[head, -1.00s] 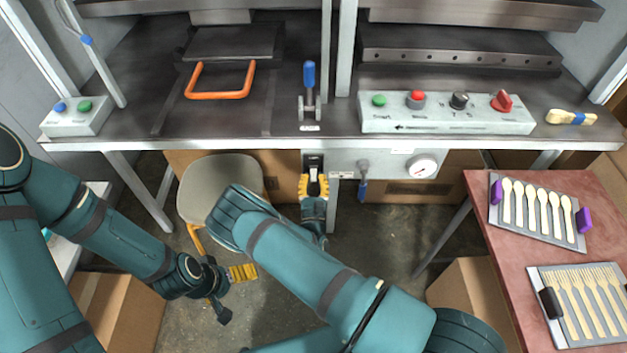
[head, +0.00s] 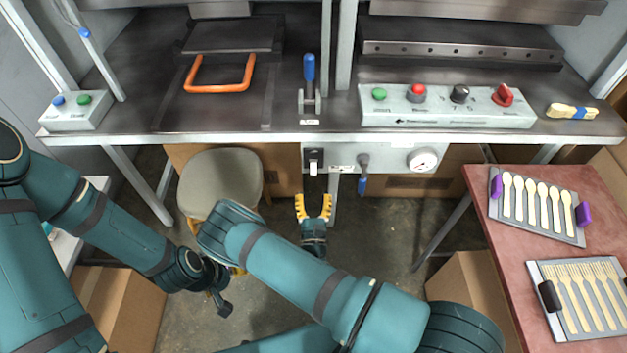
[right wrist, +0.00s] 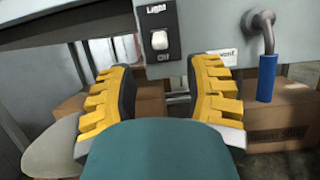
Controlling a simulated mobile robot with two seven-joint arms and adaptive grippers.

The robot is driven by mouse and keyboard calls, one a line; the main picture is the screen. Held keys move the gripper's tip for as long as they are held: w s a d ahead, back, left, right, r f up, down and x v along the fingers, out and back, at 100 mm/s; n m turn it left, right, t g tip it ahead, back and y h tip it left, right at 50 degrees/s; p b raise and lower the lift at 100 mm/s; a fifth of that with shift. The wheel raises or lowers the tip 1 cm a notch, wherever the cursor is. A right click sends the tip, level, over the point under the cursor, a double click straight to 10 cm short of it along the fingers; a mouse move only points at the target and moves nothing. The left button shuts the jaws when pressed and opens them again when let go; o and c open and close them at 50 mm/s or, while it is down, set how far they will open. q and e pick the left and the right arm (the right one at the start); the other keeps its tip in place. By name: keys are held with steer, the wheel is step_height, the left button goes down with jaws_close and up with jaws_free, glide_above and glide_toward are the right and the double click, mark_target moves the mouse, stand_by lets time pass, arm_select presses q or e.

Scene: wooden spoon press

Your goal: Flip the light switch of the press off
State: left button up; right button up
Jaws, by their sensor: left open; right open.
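The light switch (head: 314,161) is a black plate with a white rocker on the grey panel under the press table's front edge. In the right wrist view the switch (right wrist: 160,40) shows "Light" above and "Off" below; the white rocker stands out near the lower lettering. My right gripper (head: 313,207) is open and empty, below and in front of the switch, apart from it. Its yellow fingers (right wrist: 163,82) spread to either side below the switch in the wrist view. My left gripper (head: 222,285) hangs low at left, far from the switch; its fingers are mostly hidden.
A lever with a blue handle (head: 362,178) and a gauge (head: 422,160) are right of the switch. A stool (head: 220,185) stands under the table at left. A red side table (head: 500,255) with cutlery trays is at right. The floor below the switch is open.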

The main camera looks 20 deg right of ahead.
steer(key=shift+v, duration=2.25)
